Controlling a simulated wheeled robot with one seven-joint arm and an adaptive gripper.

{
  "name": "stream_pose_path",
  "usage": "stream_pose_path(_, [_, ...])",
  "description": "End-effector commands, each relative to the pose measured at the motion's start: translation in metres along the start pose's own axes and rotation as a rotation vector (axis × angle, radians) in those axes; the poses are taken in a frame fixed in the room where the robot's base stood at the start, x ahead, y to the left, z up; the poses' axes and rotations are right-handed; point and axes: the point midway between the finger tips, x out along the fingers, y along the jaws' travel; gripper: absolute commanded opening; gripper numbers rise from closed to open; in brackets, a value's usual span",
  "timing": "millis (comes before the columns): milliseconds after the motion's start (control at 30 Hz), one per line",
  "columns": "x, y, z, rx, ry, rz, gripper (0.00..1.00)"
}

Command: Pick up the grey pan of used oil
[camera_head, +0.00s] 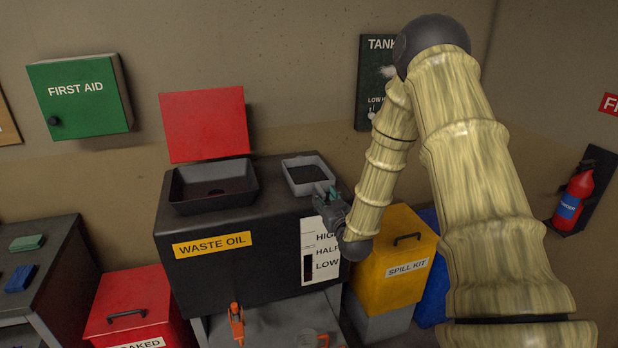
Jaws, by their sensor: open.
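The grey pan (296,186) is a small square tray with dark contents, sitting on the right end of the top of the black waste oil tank (215,272). My gripper (326,192) is open at the pan's near right corner, with its fingers close to the pan's wall. Whether the fingers touch the wall or straddle it is too small to tell. My wrist hides part of the tank's right side.
A dark open basin (213,198) is on the tank top left of the pan, with a raised red lid (204,124) behind. A yellow spill kit box (392,278) stands right of the tank. A red bin (137,300) is at left. An orange-handled tap (236,318) projects in front.

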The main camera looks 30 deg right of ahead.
Motion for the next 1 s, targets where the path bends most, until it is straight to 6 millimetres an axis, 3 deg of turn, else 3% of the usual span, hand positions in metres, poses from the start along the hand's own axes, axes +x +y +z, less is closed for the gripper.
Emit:
stream_pose_path(267, [0.014,0.0,0.0,0.0,-0.002,0.0,0.41])
stream_pose_path(700, [0.056,0.002,0.006,0.001,-0.001,0.0,0.41])
stream_pose_path(1000, [0.06,0.002,0.007,0.001,-0.002,0.0,0.41])
